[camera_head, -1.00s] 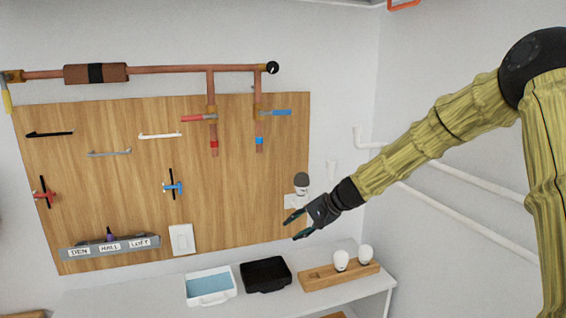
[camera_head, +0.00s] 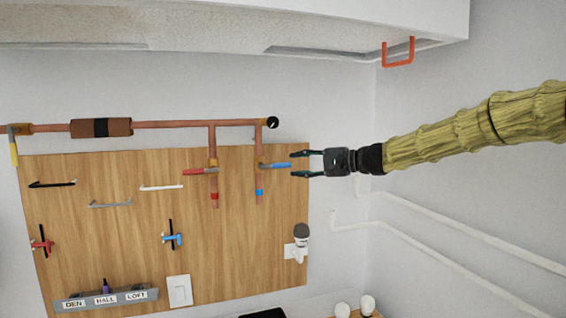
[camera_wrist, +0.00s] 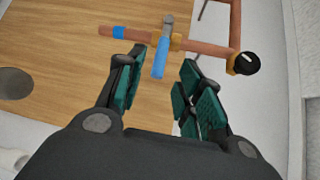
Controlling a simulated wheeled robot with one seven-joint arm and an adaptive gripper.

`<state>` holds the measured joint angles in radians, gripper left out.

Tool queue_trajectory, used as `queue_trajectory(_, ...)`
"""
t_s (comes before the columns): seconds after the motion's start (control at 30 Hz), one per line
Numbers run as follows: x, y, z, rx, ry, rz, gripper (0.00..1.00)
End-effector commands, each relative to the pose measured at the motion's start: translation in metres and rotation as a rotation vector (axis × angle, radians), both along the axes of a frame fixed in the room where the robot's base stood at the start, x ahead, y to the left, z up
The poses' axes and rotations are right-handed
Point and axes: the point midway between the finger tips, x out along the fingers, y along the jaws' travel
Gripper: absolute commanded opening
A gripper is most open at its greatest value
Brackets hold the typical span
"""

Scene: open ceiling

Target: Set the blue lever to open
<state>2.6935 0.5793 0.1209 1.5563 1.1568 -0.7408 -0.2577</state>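The blue lever (camera_head: 277,165) sticks out to the right from a valve on the right vertical copper pipe (camera_head: 259,182), crosswise to that pipe. In the wrist view the blue lever (camera_wrist: 161,57) points down toward the space between my fingers. My gripper (camera_head: 307,164) is open, with its fingertips just right of the lever's free end. In the wrist view the teal finger pads (camera_wrist: 155,84) lie on either side of the lever's line, apart from it. Nothing is held.
A red lever (camera_head: 194,172) sits on the left vertical pipe. A black round knob (camera_head: 272,122) is above the blue lever. A blue-handled tap (camera_head: 172,238) and a lamp holder (camera_head: 301,236) are lower on the board. An overhead cabinet (camera_head: 230,25) hangs above.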

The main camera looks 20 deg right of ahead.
Motion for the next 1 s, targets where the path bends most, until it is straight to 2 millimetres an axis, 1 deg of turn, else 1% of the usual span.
queue_trajectory(0.03, 0.005, 0.006, 0.001, -0.001, 0.003, 0.001, 0.36)
queue_trajectory(0.2, 0.022, 0.024, -0.002, -0.001, 0.003, 0.0, 0.36)
queue_trajectory(0.4, 0.036, 0.039, -0.006, -0.001, 0.003, 0.001, 0.36)
queue_trajectory(0.6, 0.042, 0.045, -0.009, -0.001, 0.001, 0.0, 0.36)
queue_trajectory(0.87, 0.043, 0.046, -0.01, -0.001, 0.001, -0.001, 0.36)
queue_trajectory(0.9, 0.043, 0.046, -0.01, -0.001, 0.001, -0.001, 0.34)
queue_trajectory(0.97, 0.042, 0.046, -0.01, -0.001, 0.001, -0.001, 0.24)
queue_trajectory(1.0, 0.042, 0.046, -0.01, -0.001, 0.001, -0.001, 0.16)
